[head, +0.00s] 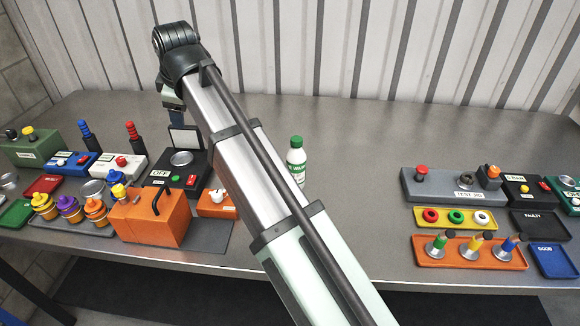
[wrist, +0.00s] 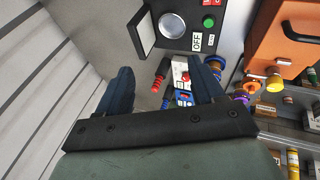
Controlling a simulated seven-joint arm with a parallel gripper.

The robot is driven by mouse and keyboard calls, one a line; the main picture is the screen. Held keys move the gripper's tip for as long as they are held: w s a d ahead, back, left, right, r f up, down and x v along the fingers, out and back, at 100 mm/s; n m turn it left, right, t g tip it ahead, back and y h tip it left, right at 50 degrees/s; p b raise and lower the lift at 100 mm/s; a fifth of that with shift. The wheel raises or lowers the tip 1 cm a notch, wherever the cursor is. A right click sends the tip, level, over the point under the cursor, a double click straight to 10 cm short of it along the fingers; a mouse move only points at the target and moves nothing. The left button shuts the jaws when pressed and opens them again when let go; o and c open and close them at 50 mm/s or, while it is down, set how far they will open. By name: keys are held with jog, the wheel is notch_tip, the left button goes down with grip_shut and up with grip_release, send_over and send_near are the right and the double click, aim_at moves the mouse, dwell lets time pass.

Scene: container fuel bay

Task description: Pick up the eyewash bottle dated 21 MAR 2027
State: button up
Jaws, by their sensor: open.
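A white bottle with a green cap (head: 296,163) stands upright on the grey bench, just right of my arm in the head view. Its label reads in part "WASH", and no date is legible. My arm hides part of its left side. My gripper (head: 177,115) is at the far left of the bottle, above the back of a black control box, well apart from the bottle. In the wrist view my gripper (wrist: 163,72) shows two spread dark blue fingers with nothing between them. The bottle is not in the wrist view.
A black box (head: 190,182) with an OFF label stands below my gripper. An orange case (head: 152,220) is in front of it. Colour-capped bottles, switch boxes and trays crowd the left. A grey box (head: 440,185) and trays fill the right. The bench right of the bottle is clear.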

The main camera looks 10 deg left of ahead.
jog(key=w+d+r+m, duration=0.2)
jog(key=d+m, duration=0.3)
jog(key=d, duration=1)
jog(key=m+g+h, duration=0.1)
jog(key=m+g, duration=0.1)
jog(key=m, duration=0.3)
send_near(297, 139)
jog(key=x, duration=0.5)
jog(key=shift+a+f, duration=0.2)
jog(key=shift+x, duration=2.6)
jog(key=shift+d, duration=0.15)
grip_shut()
